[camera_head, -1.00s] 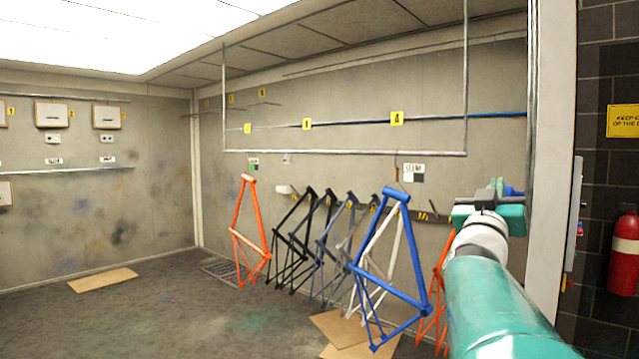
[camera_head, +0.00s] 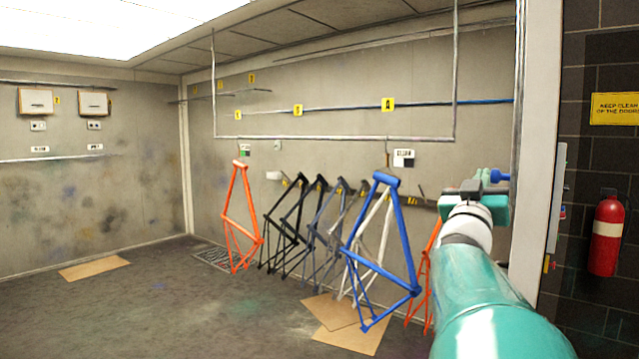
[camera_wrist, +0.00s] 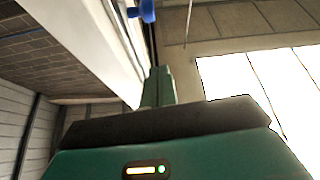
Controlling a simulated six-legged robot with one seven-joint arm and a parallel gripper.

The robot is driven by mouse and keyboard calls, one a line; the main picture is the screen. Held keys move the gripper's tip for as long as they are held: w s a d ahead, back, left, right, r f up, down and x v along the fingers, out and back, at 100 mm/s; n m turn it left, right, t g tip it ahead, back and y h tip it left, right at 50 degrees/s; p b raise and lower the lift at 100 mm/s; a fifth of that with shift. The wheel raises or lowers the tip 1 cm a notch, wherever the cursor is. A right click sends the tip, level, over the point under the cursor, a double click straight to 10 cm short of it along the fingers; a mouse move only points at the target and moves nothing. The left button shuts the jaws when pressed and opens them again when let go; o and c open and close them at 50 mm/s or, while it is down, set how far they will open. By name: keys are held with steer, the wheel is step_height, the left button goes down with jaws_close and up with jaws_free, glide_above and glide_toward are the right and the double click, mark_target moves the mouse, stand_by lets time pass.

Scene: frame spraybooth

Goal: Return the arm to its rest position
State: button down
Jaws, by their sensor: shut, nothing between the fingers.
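My arm reaches up from the bottom right of the head view. My gripper (camera_head: 482,178) is at its end, just left of the white door post, in front of the back wall. In the wrist view my gripper's teal fingers (camera_wrist: 157,87) stand together, shut with nothing between them. A small blue piece (camera_head: 498,176) shows beside the gripper, and blue also shows at the top of the wrist view (camera_wrist: 147,10). I cannot tell what it belongs to or whether it touches the gripper.
A blue bicycle frame (camera_head: 404,240) hangs left of my arm. An orange frame (camera_head: 232,215) and several dark frames (camera_head: 290,225) hang farther left. The white door post (camera_head: 535,150) is close on the right; a fire extinguisher (camera_head: 606,238) is beyond it. Cardboard (camera_head: 350,340) lies on the floor.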

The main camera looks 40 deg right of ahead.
steer(key=shift+w, duration=0.1)
steer(key=w+a+f+n+t+y, duration=0.5)
steer(key=w+a+f+t+y, duration=0.3)
steer(key=w+a, duration=0.5)
steer(key=w+a+f+n+y, duration=0.45)
steer(key=a+f+y, duration=0.45)
steer(key=a, duration=0.4)
steer(key=s+a+f+n+g+y, duration=0.1)
steer(key=a+f+g+y, duration=0.1)
steer(key=a+f, duration=0.4)
steer(key=s+a+f+n+g+y, duration=0.15)
steer(key=a+f, duration=0.25)
steer(key=a, duration=0.4)
steer(key=s+a+f+n+g+y, duration=0.1)
steer(key=s+a+f+g, duration=0.3)
steer(key=s+a+f, duration=0.6)
steer(key=shift+s+n+g+y, duration=0.2)
steer(key=shift+n+g+y, duration=0.15)
steer(key=shift+y, duration=0.3)
steer(key=shift+w, duration=0.15)
